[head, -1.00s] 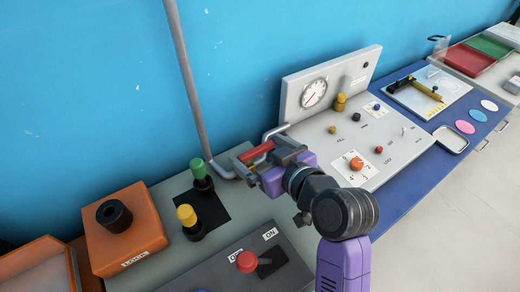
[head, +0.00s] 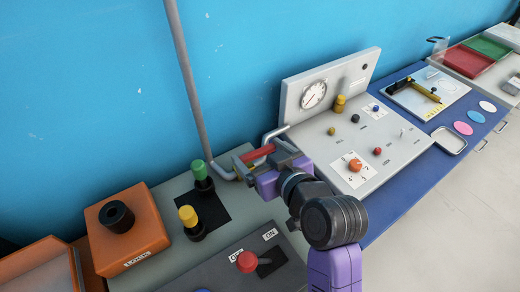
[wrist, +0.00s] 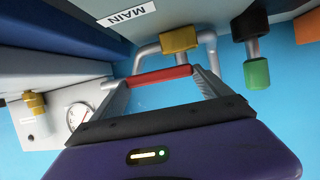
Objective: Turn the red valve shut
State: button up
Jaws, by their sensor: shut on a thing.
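The red valve's handle (head: 258,153) is a red bar on the grey pipe beside the blue wall. It lies across the front of a brass valve body (wrist: 178,40) in the wrist view. My gripper (head: 262,160) is at the handle, its jaws shut on the red bar. In the wrist view the red bar (wrist: 160,76) spans between the two grey fingers of my gripper (wrist: 162,82). In the head view the gripper hides the valve body and part of the handle.
Green (head: 198,170) and yellow (head: 188,216) knobs stand upright left of my gripper. A grey panel with a gauge (head: 314,95) and small knobs is to the right. The vertical grey pipe (head: 187,80) rises behind. A label reading MAIN (wrist: 127,14) is near the valve.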

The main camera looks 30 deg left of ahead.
jog(key=m+t+h+p, duration=0.1)
jog(key=s+m+t+p, duration=0.1)
jog(key=shift+d+h+p, duration=0.2)
jog(key=shift+h+p, duration=0.15)
jog(key=shift+h, duration=0.05)
jog(key=shift+s+d+f+m+t+h+p, duration=0.1)
jog(key=shift+m+t+h+p, duration=0.45)
jog(key=shift+m, duration=0.25)
jog(key=o, duration=1.9)
notch_tip(320, 180, up, 20)
